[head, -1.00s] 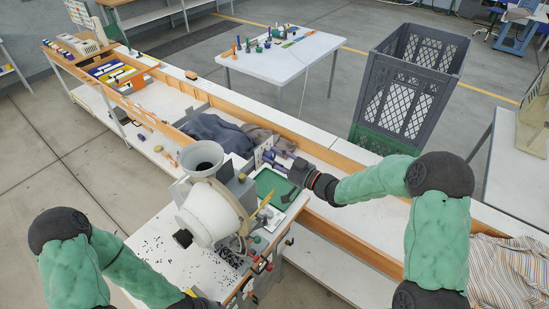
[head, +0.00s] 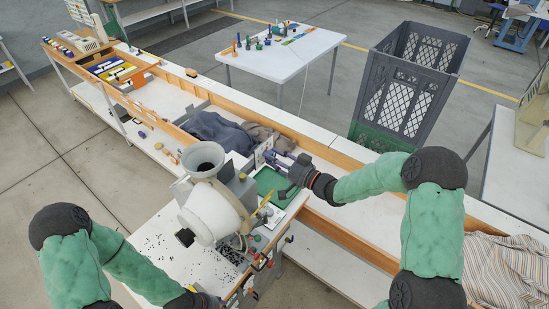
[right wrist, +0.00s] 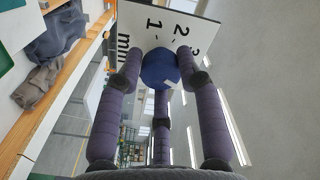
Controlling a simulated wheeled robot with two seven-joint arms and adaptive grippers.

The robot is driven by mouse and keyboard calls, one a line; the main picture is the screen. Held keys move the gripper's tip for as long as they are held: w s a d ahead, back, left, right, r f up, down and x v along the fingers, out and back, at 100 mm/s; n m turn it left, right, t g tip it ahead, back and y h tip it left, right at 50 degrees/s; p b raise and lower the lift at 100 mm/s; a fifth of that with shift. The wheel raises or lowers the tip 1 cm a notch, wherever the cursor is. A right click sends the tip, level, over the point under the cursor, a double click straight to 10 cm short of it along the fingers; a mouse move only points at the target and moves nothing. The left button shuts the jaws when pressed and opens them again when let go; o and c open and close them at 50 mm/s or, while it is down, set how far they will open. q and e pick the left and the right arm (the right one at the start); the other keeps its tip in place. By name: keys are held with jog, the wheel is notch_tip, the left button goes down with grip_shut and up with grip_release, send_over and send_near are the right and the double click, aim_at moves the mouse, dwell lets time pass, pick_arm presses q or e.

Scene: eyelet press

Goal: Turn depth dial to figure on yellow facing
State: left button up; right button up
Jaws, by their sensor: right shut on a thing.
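The blue round depth dial (right wrist: 160,69) sits in front of a white plate (right wrist: 135,18) with black figures 1, 2, part of a 3, and "mm". A pale mark shows low on the dial's right side; I cannot tell which figure the dial is set to. My right gripper (right wrist: 160,75) has its purple fingers closed around the dial. In the head view the right gripper (head: 284,172) is at the white plate (head: 263,153) beside the press (head: 212,210), hiding the dial. A thin yellow piece (head: 264,199) stands by the press; any figure is unreadable. My left gripper (head: 207,302) shows only partly at the bottom edge.
A green tray (head: 268,181) lies just below the right gripper. Dark cloth (head: 215,130) lies in the bench trough behind the press. Small black bits (head: 155,245) are scattered on the bench top at left. A grey crate (head: 415,75) stands behind the right arm.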

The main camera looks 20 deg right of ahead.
jog(key=shift+s+a+f, duration=0.1)
jog(key=shift+s+f, duration=0.05)
jog(key=shift+f, duration=0.15)
jog(key=o, duration=1)
jog(key=shift+o, duration=0.7)
jog(key=shift+r, duration=0.15)
jog(key=v, duration=1.2)
